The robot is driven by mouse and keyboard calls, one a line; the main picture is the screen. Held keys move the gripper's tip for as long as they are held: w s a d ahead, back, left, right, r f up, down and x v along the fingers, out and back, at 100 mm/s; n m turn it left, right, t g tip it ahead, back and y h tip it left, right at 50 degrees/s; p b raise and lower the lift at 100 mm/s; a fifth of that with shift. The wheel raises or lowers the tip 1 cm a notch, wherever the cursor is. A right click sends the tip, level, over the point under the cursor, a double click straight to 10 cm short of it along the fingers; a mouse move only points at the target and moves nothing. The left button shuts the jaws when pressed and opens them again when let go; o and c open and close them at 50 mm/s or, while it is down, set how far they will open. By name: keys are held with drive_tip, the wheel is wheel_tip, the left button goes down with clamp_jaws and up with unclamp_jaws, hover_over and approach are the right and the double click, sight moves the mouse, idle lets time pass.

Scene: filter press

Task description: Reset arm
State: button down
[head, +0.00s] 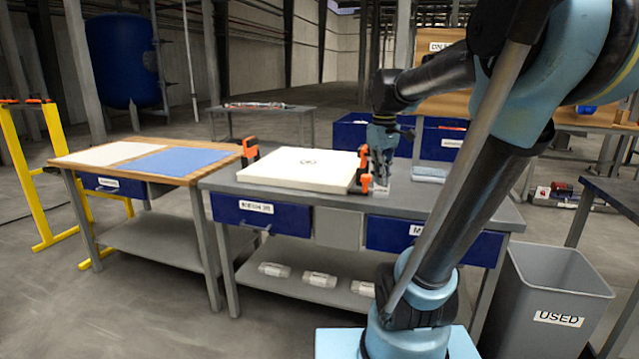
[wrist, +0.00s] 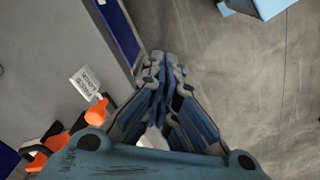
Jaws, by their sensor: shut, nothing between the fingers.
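My gripper (head: 381,176) is in the head view, pointing down over the right part of the grey workbench (head: 440,203), just right of the white filter plate (head: 300,170). In the wrist view my gripper (wrist: 163,62) has its fingers together with nothing between them. Below the fingertips in that view are the bench's edge and the floor. An orange clamp (head: 365,172) stands at the plate's right end, close beside the gripper. Part of an orange and black clamp (wrist: 60,140) also shows at the lower left of the wrist view.
A wooden-topped table (head: 130,143) with white and blue sheets stands left, by a yellow frame (head: 62,150). A grey bin (head: 558,285) labelled USED stands right. Blue drawers (head: 240,210) hang under the workbench, above a shelf with several pale packages (head: 320,279).

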drive_tip(key=s+d+f+m+t, duration=0.1)
drive_tip(key=s+f+m, duration=0.6)
drive_tip(key=s+f, duration=0.9)
wheel_tip(320, 180, down, 2)
drive_tip(key=shift+s+f+t, duration=0.15)
drive_tip(key=shift+f+t, duration=0.1)
drive_tip(key=shift+t, duration=0.05)
drive_tip(key=shift+d, duration=0.1)
